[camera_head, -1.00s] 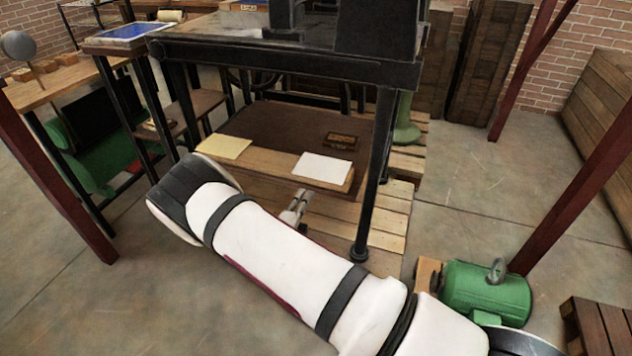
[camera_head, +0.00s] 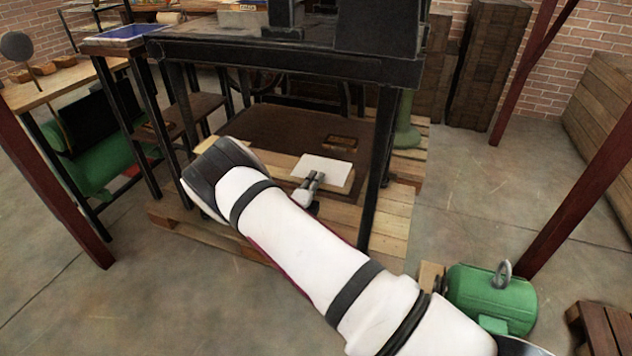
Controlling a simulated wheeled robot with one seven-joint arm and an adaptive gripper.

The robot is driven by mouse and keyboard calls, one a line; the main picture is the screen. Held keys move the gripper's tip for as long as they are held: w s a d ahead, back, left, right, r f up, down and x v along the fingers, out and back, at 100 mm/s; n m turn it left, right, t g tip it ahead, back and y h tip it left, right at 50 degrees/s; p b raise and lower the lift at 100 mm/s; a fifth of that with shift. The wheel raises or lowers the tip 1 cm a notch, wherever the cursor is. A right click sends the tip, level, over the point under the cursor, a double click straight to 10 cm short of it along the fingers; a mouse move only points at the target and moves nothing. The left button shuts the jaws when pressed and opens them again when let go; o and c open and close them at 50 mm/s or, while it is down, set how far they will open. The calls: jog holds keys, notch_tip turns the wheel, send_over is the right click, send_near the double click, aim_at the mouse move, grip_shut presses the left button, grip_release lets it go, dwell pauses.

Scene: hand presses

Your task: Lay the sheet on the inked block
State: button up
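A white sheet (camera_head: 323,168) lies flat on the front right part of the low wooden board inside the press frame. The small dark block with lettering, edged in brown wood (camera_head: 341,142), lies just behind it and bears no sheet. My gripper (camera_head: 316,176) is at the front edge of the white sheet, its fingertips overlapping that edge in the picture. I cannot tell whether the fingers touch the sheet or how far apart they are. A pale yellow sheet (camera_head: 204,146) on the left is mostly hidden by my arm.
The press's dark top (camera_head: 290,60) overhangs the board, and a black leg (camera_head: 376,165) stands right of the sheet. Wooden pallet slats (camera_head: 390,225) lie below. A green motor (camera_head: 490,295) stands on the floor at right.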

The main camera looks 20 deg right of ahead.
grip_shut()
notch_tip(320, 180, up, 3)
jog(key=shift+p, duration=1.15)
jog(key=shift+s+a, duration=0.1)
jog(key=r+p+v, duration=0.3)
jog(key=p+v, duration=0.5)
jog(key=v, duration=1.3)
jog(key=shift+s+a, duration=0.25)
jog(key=shift+s, duration=0.05)
